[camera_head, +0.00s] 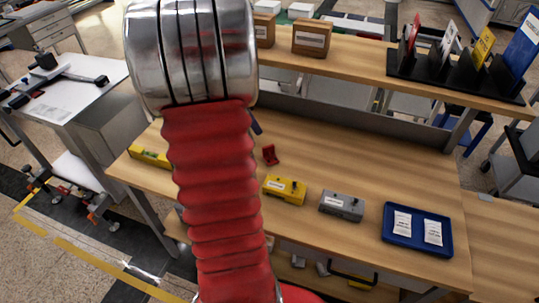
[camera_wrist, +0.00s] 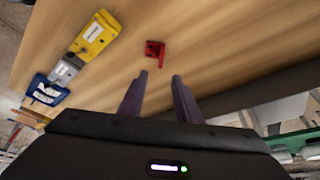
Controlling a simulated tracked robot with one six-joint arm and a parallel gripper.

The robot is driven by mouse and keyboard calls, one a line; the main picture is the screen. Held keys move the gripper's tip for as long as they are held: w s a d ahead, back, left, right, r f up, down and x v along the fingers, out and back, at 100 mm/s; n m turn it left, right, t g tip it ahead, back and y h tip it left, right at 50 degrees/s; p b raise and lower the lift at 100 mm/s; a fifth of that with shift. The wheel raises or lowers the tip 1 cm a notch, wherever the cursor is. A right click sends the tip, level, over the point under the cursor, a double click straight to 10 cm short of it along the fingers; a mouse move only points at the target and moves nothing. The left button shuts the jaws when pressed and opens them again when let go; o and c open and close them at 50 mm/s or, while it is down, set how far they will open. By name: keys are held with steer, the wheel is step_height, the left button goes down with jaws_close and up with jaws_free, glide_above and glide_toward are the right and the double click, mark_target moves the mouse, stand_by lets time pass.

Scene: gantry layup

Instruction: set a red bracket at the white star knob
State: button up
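A small red bracket (camera_head: 270,155) lies on the wooden workbench (camera_head: 360,165), behind the yellow box. In the wrist view the red bracket (camera_wrist: 154,49) is just beyond the fingertips of my gripper (camera_wrist: 159,77). The two dark fingers are apart with nothing between them, and they do not touch the bracket. In the head view my arm hides most of the gripper; a dark finger shows at the arm's right edge. I cannot make out a white star knob in either view.
A yellow box (camera_head: 285,190), a grey box (camera_head: 342,205) and a blue tray (camera_head: 416,248) with white packets line the bench's front. A yellow level (camera_head: 150,157) lies at left. A raised shelf (camera_head: 360,71) with cartons and a black rack spans the back. The bench's right middle is clear.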

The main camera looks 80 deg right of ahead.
glide_above(266, 147)
steer(key=w+a, duration=0.1)
step_height(266, 147, down, 7)
steer(key=shift+a, duration=0.15)
steer(key=shift+w+x, duration=0.2)
steer(key=shift+x, duration=2.25)
steer(key=shift+c, duration=0.3)
jaws_close()
